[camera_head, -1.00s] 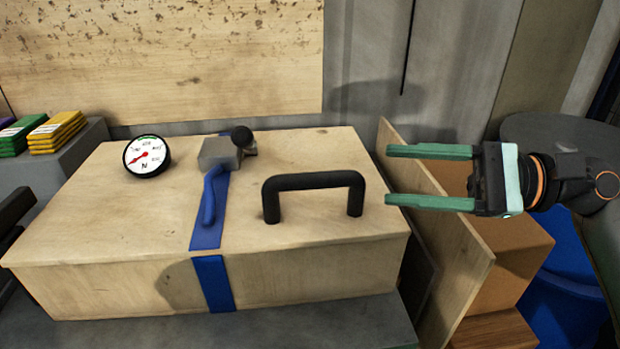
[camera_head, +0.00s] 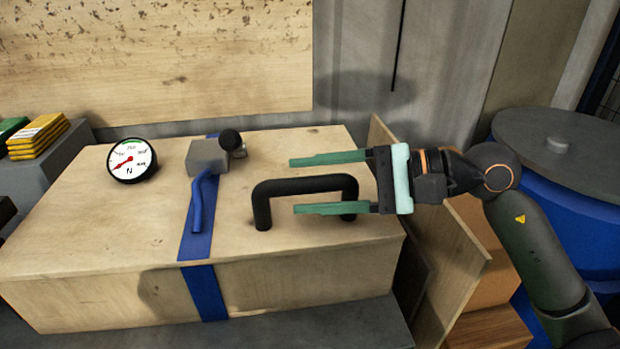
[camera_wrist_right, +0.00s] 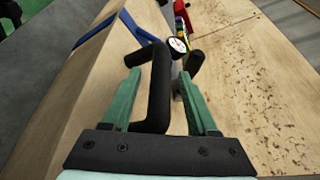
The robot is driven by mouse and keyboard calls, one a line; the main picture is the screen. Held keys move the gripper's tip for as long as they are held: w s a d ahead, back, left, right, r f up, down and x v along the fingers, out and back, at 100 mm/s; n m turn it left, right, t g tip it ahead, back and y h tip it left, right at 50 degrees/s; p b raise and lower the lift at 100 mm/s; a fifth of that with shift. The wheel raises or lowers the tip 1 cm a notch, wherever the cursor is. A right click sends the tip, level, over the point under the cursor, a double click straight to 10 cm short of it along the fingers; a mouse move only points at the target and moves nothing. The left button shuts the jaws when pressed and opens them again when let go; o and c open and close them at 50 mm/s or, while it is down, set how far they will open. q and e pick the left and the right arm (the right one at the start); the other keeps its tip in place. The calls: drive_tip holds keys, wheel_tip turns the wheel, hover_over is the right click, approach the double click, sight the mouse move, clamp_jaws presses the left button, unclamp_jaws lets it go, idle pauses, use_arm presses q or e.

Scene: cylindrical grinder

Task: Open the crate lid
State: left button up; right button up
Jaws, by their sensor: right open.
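The wooden crate (camera_head: 100,285) has a flat lid (camera_head: 90,215) that is down. A black bar handle (camera_head: 305,184) stands on the lid's right part and also shows in the right wrist view (camera_wrist_right: 158,90). A blue strap (camera_head: 197,225) with a grey latch block (camera_head: 208,157) and a blue lever (camera_head: 197,203) crosses the lid and front. My right gripper (camera_head: 292,186) is open, its green fingers on the far and near sides of the handle's right part in the head view. In the wrist view the handle appears between the fingers (camera_wrist_right: 150,88); contact cannot be told. My left gripper is out of view.
A dial gauge (camera_head: 132,161) sits on the lid's left part. An upright wooden board (camera_head: 440,230) stands close to the crate's right side, with a blue barrel (camera_head: 570,215) beyond. A wall is behind.

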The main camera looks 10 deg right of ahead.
drive_tip(key=shift+w+a, duration=0.1)
drive_tip(key=shift+a, duration=0.15)
clamp_jaws()
idle(0.3)
idle(0.9)
